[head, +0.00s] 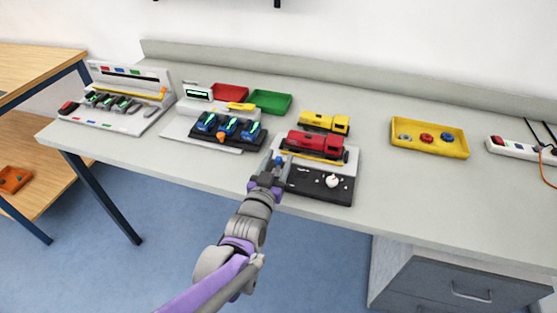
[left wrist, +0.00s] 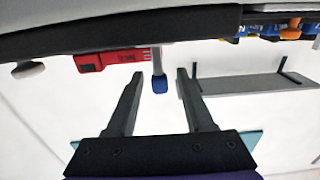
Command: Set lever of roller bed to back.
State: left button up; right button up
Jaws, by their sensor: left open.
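The roller bed (head: 350,160) is a light platform with a red truck (head: 318,145) on it and a black panel (head: 310,184) in front. A lever with a blue tip (head: 278,160) stands at its left side. My left gripper (head: 274,167) is open at this lever, at the table's front side. In the left wrist view, which looks upside down, the blue tip (left wrist: 160,85) shows between the two spread fingers (left wrist: 160,74), apart from both. The lever's base is hidden. My right gripper is not in view.
A white round knob (head: 333,181) sits on the black panel, right of my gripper. A rack with blue items (head: 228,128) stands to the left. A yellow truck (head: 325,122) is behind. A yellow tray (head: 429,138) is at right, with free table before it.

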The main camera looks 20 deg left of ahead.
pick_arm(q)
grip_shut()
dwell(0.3)
jog(key=a+n, duration=0.1)
jog(key=n, duration=0.1)
jog(key=shift+a+n, duration=0.1)
jog(key=shift+n, duration=0.2)
jog(key=shift+a+f+n, duration=0.15)
jog(key=shift+a+n, duration=0.1)
jog(key=shift+n, duration=0.4)
jog(key=shift+a+f+n, duration=0.1)
jog(key=shift+a+n, duration=0.1)
jog(key=shift+n, duration=0.45)
grip_release()
